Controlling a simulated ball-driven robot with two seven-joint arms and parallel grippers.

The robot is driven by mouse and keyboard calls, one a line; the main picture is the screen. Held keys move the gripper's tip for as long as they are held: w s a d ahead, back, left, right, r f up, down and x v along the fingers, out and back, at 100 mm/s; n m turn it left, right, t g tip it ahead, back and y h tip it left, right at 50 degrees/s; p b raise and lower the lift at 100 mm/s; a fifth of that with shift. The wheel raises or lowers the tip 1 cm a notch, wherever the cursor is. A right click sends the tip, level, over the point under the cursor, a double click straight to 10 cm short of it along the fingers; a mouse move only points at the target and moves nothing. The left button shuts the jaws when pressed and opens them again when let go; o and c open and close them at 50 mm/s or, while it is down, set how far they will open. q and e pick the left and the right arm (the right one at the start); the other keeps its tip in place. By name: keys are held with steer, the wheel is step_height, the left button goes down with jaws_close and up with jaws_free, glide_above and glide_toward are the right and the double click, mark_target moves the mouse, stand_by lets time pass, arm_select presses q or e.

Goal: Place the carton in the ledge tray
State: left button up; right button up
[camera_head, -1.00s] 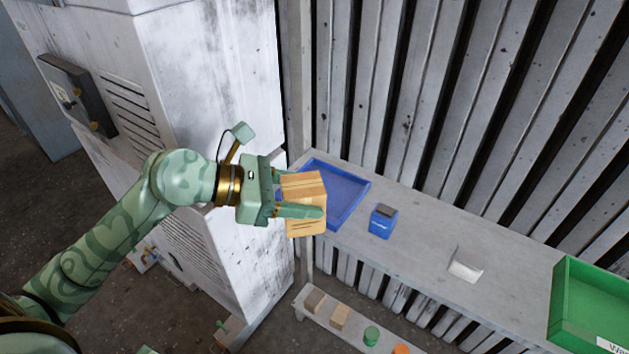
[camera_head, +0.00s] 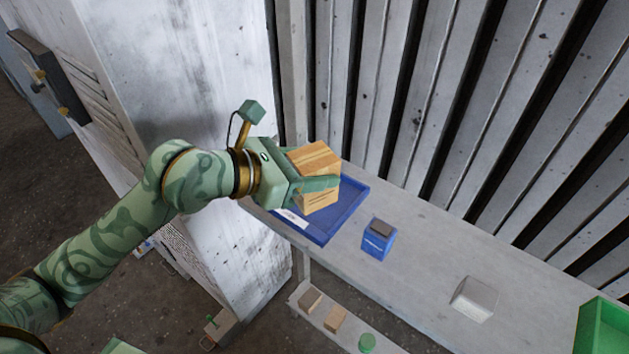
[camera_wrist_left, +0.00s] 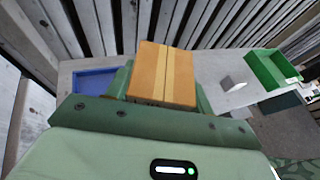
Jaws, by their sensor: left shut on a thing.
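The carton (camera_head: 318,160) is a light brown box with a paler tape strip on top. My left gripper (camera_head: 314,184) is shut on it, one green finger across its near side. In the head view the carton appears over the blue ledge tray (camera_head: 347,213); whether it touches the tray floor cannot be told. In the left wrist view the carton (camera_wrist_left: 163,75) is between the fingers, and part of the blue tray (camera_wrist_left: 92,82) shows to its left. The tray has a white label on its near wall. My right gripper is not in view.
On the grey ledge (camera_head: 425,240) right of the tray stand a blue box with a dark top (camera_head: 379,239) and a pale grey block (camera_head: 474,299). A green bin (camera_head: 603,328) is at the right end. A lower shelf (camera_head: 322,322) holds small blocks. A white cabinet stands left.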

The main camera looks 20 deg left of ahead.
arm_select(q)
steer(key=w+a+f+b, duration=0.1)
steer(key=w+f, duration=0.2)
steer(key=w+f+b, duration=0.1)
steer(key=w+f, duration=0.2)
steer(key=f, duration=0.1)
steer(key=w+a+f+b, duration=0.1)
steer(key=w+f+b, duration=0.1)
steer(key=w+f, duration=0.1)
steer(key=shift+w+a+f, duration=0.3)
steer(key=shift+f, duration=0.35)
steer(key=shift+r, duration=0.1)
steer(key=o, duration=1.1)
